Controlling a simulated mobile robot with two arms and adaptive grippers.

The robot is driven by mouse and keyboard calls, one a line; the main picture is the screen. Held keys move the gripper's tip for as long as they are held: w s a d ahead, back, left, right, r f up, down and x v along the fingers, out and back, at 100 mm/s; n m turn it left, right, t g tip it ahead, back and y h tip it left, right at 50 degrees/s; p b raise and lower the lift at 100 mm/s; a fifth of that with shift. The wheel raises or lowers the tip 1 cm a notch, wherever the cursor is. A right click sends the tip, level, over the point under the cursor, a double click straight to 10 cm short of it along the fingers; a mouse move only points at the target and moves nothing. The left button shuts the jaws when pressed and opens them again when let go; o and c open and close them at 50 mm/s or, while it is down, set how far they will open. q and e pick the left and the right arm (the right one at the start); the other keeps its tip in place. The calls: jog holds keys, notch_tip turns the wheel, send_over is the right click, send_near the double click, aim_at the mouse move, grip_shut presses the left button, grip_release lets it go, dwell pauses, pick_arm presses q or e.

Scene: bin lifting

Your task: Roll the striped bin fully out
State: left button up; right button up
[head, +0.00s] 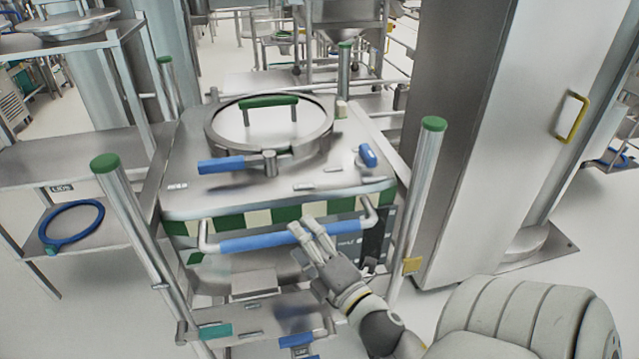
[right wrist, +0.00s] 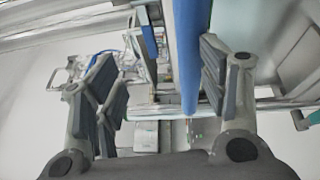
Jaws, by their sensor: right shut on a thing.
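The striped bin (head: 330,180) is a steel box with a green and cream checked band, seen in the middle of the head view. It stands between upright steel posts with green caps. A round lid (head: 250,117) with a green handle is on its top. A blue push bar (head: 255,241) runs across its front, and it also shows in the right wrist view (right wrist: 188,50). My left gripper is not in view.
A steel post (head: 420,190) stands close to the bin's right, and another post (head: 135,230) is at its left. A tall steel cabinet (head: 470,120) is further right. A shelf table (head: 70,170) with a blue ring (head: 72,238) is at left. Pale floor shows at lower left.

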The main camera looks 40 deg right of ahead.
jog(key=shift+s+a+r, duration=0.1)
jog(key=shift+s+r, duration=0.1)
jog(key=shift+s, duration=0.3)
jog(key=shift+s+r, duration=0.15)
jog(key=shift+s, duration=0.3)
jog(key=s, duration=0.1)
jog(key=s+b, duration=0.1)
jog(key=s+f+b, duration=0.1)
jog(key=shift+a, duration=0.3)
